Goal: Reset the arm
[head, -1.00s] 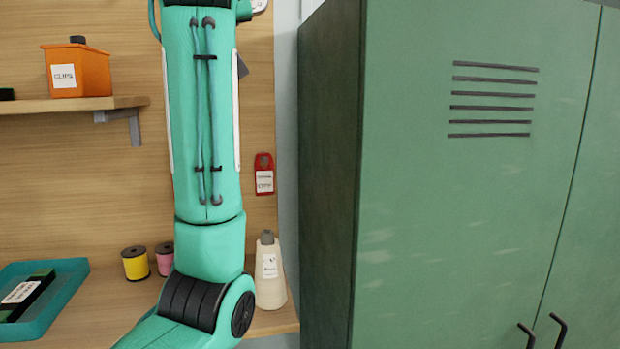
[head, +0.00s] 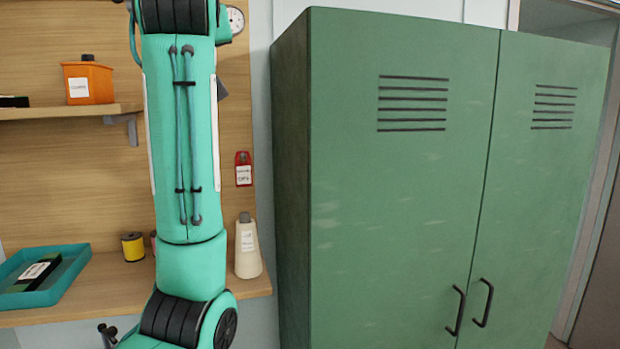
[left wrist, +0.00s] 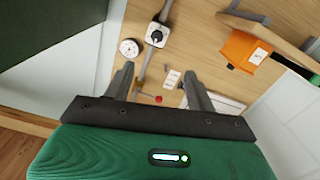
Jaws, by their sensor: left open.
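My left gripper (left wrist: 158,84) shows in the left wrist view, with its two grey fingers spread apart and nothing between them. No gripper can be made out in the head view. My right gripper is in neither view.
A green cabinet (head: 395,200) with two closed doors stands on the right. A red tag (head: 243,160) hangs on the panel.

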